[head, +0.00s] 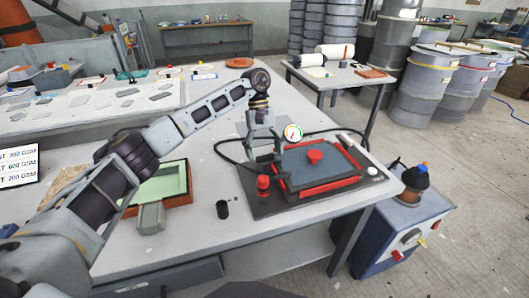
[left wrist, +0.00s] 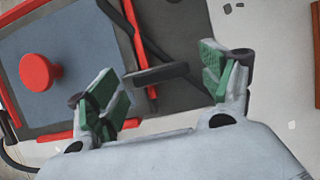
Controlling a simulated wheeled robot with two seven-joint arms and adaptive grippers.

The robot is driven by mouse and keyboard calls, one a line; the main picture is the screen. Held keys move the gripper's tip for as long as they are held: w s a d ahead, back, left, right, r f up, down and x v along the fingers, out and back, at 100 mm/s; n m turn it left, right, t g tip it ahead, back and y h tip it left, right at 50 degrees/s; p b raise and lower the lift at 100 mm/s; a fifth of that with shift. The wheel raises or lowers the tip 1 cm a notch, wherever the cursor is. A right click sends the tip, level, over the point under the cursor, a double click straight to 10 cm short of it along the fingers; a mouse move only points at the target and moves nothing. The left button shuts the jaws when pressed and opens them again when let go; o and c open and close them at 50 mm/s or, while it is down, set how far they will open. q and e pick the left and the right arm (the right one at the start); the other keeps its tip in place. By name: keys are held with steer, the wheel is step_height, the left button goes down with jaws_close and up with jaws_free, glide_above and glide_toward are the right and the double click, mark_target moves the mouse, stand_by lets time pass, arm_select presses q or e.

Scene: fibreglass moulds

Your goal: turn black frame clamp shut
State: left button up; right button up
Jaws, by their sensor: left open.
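A dark mat (head: 262,210) on the near table bears a grey panel (head: 320,172) with red edging and a red round knob (head: 315,157); the panel also shows in the left wrist view (left wrist: 75,40). A black bar, seemingly the frame clamp's handle (left wrist: 160,74), lies by the panel's red edge in the left wrist view. My left gripper (head: 263,153) is over the panel's left side, its green-padded fingers (left wrist: 168,82) open on either side of the black bar. I cannot tell whether they touch it. In the head view the clamp is hard to make out. My right gripper is not in view.
A red-topped fitting (head: 263,186) and a dial gauge (head: 293,132) stand by the panel, with black hoses around. The table's front is clear. A blue machine (head: 398,238) stands at right.

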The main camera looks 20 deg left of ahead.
arm_select(q)
steer(key=v, duration=1.1)
steer(key=shift+r, duration=0.25)
steer(key=shift+w, duration=0.1)
